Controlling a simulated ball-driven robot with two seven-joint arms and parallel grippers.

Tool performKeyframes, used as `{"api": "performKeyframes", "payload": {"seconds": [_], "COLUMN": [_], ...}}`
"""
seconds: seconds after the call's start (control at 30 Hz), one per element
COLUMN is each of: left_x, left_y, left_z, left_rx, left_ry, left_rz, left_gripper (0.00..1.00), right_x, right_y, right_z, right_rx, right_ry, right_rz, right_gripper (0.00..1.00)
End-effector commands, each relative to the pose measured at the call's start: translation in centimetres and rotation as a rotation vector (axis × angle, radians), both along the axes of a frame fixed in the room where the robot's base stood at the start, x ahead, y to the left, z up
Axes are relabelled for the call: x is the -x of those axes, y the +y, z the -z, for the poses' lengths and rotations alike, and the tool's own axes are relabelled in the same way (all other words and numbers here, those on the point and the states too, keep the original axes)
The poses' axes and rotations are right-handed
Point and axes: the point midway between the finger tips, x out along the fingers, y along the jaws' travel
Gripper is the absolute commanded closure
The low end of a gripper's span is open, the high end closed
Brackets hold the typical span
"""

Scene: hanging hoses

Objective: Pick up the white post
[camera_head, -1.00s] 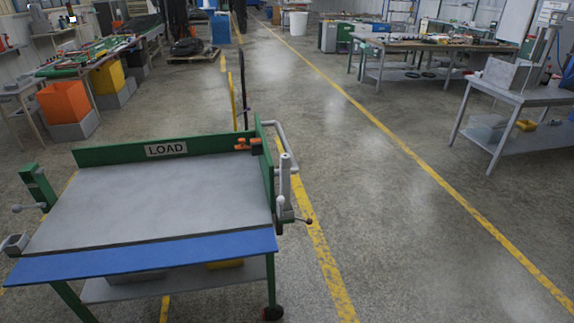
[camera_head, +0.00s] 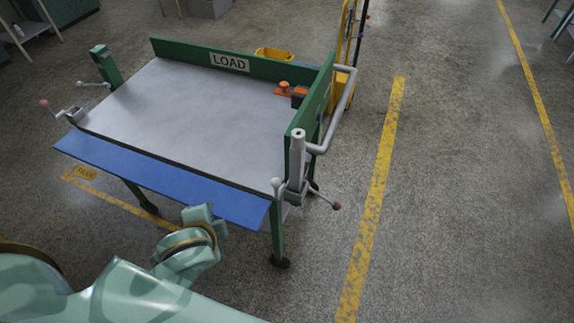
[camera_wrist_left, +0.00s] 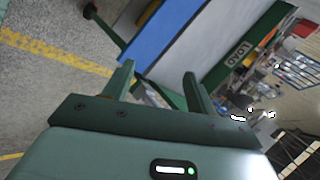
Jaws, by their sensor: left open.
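The white post (camera_head: 297,157) stands upright at the right front corner of the LOAD cart, beside its green side panel. A clamp with lever handles surrounds its lower part. My left arm comes in from the lower left of the head view, below and left of the post and apart from it. Its fingers cannot be made out there. In the left wrist view my left gripper (camera_wrist_left: 158,82) is open and empty, with the cart's blue edge beyond it. I cannot make out the post in that view. My right gripper is not in view.
The cart's grey top (camera_head: 190,110) has a blue front flap (camera_head: 160,180) and a green LOAD board (camera_head: 229,62). An orange-handled tool (camera_head: 284,90) lies at the back right. A bent grey rail (camera_head: 345,100) stands behind the post. Floor right of the cart is clear.

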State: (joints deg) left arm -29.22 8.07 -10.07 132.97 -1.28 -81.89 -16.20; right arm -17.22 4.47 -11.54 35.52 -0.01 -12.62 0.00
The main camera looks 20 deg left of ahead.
Motion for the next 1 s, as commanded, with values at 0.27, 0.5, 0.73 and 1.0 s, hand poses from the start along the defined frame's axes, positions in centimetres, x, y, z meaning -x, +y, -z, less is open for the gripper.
{"api": "performKeyframes", "payload": {"seconds": [0.27, 0.5, 0.73, 1.0], "left_x": [-4.7, -8.9, -10.7, -15.4], "left_y": [-4.0, -8.9, -11.4, -11.8], "left_z": [-4.3, -5.5, -5.8, -3.0], "left_rx": [-0.456, -1.042, -1.411, -1.45], "left_ry": [0.003, 0.011, 0.022, 0.026], "left_rz": [0.617, 1.203, 1.468, 1.492], "left_gripper": [0.43, 0.43, 0.43, 0.43], "right_x": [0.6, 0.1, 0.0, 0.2], "right_y": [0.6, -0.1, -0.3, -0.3], "right_z": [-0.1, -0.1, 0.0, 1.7], "right_rx": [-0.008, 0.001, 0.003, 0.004], "right_ry": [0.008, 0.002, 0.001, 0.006], "right_rz": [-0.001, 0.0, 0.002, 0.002], "right_gripper": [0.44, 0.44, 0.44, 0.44]}}
